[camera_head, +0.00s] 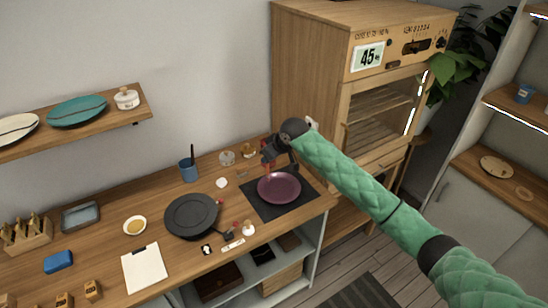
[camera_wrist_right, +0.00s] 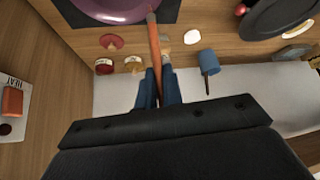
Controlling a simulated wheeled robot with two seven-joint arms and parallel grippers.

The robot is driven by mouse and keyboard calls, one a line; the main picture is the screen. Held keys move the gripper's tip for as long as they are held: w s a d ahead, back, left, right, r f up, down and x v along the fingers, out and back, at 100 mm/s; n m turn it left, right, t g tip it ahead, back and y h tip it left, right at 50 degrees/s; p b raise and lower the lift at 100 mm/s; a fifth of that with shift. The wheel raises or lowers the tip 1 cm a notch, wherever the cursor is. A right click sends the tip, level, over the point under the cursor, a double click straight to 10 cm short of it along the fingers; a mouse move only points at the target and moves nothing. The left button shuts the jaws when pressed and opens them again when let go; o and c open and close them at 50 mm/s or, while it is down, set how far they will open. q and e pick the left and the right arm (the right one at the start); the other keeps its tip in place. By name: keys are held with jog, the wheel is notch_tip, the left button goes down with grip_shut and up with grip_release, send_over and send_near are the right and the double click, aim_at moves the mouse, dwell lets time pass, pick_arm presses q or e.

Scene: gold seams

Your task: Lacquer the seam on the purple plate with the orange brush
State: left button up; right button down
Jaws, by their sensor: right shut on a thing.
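The purple plate (camera_head: 279,188) lies on a dark mat (camera_head: 250,205) near the right end of the wooden counter. Part of it shows at the top of the right wrist view (camera_wrist_right: 110,8). I cannot make out a seam on it. My right gripper (camera_head: 274,152) is above the far edge of the mat, behind the plate. In the right wrist view its dark blue fingers (camera_wrist_right: 158,90) are shut on the orange brush (camera_wrist_right: 155,50). The brush tip points toward the plate's rim; whether it touches is unclear. My left gripper is not in view.
A dark plate (camera_head: 192,216) lies left of the mat. A blue cup (camera_head: 188,170) and small jars (camera_head: 227,158) stand at the back. A wooden cabinet (camera_head: 310,85) with a display rises behind my right arm. A white sheet (camera_head: 144,268) lies at front left.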

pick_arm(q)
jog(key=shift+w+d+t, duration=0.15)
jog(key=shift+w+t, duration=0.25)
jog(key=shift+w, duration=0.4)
pick_arm(e)
jog(key=shift+a+r+n+g+y, duration=0.1)
jog(key=shift+a+n+g+y, duration=0.3)
jog(key=shift+n, duration=0.6)
jog(key=shift+d+r+n+g+y, duration=0.1)
jog(key=shift+n+g+y, duration=0.1)
jog(key=shift+n+g, duration=0.6)
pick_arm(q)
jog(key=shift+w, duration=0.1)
pick_arm(e)
jog(key=shift+a, duration=0.1)
